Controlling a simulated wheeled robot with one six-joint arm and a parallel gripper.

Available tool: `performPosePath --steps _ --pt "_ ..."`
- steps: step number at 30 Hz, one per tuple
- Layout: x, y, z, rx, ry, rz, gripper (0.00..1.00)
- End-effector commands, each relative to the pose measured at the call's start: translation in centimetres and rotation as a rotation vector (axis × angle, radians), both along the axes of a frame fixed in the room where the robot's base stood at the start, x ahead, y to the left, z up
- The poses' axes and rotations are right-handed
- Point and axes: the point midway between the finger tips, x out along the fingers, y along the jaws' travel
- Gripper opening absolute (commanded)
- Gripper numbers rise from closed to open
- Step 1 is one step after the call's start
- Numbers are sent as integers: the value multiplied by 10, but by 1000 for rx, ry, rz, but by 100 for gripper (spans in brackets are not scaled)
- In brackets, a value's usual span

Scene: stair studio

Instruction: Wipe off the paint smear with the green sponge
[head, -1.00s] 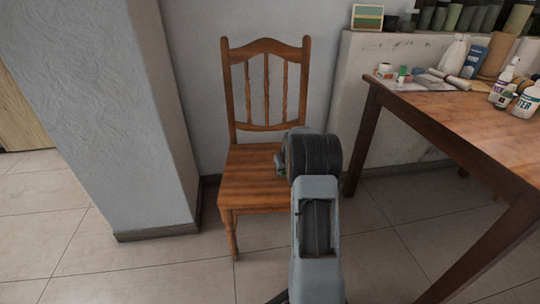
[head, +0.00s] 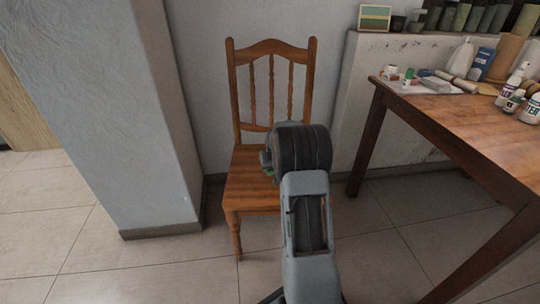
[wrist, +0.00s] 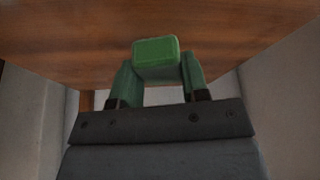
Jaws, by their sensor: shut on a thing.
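The green sponge (wrist: 156,51) is held between the two fingers of my gripper (wrist: 158,67) in the wrist view. It is close to a brown wooden surface, which looks like the seat of the chair; I cannot tell whether it touches. In the head view only a small green bit (head: 268,170) shows beside my arm, over the seat of the wooden chair (head: 248,188). My arm hides the right part of the seat. I see no paint smear in either view; it may be hidden.
A wooden table (head: 470,124) stands at the right, with bottles (head: 511,84) and small paint things on it. A grey wall pillar (head: 150,120) stands left of the chair. The chair's backrest (head: 271,85) rises behind the seat. The tiled floor at the left front is clear.

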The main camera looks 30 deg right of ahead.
Motion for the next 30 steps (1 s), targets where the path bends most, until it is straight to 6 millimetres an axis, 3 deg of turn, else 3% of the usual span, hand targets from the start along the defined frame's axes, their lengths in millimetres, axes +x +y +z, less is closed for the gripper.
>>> performPosePath --steps 15,30 --pt "3 6 50 1 0 9 19" --pt "3 14 52 0 2 18 19"
